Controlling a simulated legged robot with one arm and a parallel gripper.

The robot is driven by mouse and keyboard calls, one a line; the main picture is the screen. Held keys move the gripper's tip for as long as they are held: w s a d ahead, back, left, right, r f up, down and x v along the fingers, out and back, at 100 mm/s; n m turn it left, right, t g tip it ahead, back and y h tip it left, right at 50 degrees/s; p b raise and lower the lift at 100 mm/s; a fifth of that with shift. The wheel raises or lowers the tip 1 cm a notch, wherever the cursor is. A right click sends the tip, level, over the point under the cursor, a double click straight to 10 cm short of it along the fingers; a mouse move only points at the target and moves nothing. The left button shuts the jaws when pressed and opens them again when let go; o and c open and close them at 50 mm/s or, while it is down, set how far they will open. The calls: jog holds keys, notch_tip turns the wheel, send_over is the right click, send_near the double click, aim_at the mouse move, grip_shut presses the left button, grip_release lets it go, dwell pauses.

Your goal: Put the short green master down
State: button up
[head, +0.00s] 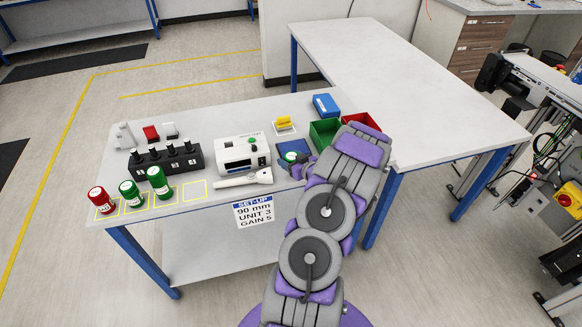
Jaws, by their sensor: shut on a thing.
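My gripper (297,167) is at the right part of the front bench, shut on a small green and white piece (289,157). The arm hides part of this piece, and I cannot tell whether it touches the surface under it. It is over or beside a blue tray or mat (293,146). The rightmost yellow square (195,190) is empty.
A white instrument (242,153), a white handheld tool (243,179) and a black numbered block (166,160) are on the bench. A green bin (325,132), a red bin (366,121) and a blue box (326,105) are near my arm. A sign (254,212) reads 90 mm, UNIT 3, GAIN 5.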

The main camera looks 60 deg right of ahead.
notch_tip(320, 180, down, 4)
jog(key=shift+r+b, duration=0.2)
jog(key=shift+b, duration=0.2)
jog(key=shift+r, duration=0.1)
jog(key=o, duration=1.2)
jog(key=shift+o, duration=0.2)
jog(key=p+v, duration=0.1)
jog(key=v, duration=1.1)
jog(key=shift+p, duration=0.35)
jog(key=shift+a, duration=0.1)
